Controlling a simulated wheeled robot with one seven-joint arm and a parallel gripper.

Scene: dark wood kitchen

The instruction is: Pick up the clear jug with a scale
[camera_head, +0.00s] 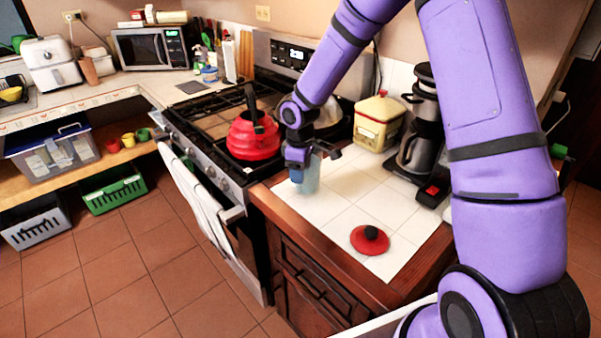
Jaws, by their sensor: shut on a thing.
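The clear jug (308,179) stands upright at the left part of the white tiled counter, close to the stove. It looks pale blue and see-through, and its scale is too small to make out. My gripper (305,160) is above it and shut on its upper part, which the fingers partly hide. I cannot tell whether the jug's base touches the counter.
A red kettle (252,137) sits on the stove just left of my gripper. A red lid (369,239) lies on the counter (345,206) in front. A yellow canister (378,125) and a coffee maker (416,140) stand behind. Counter tiles between them are clear.

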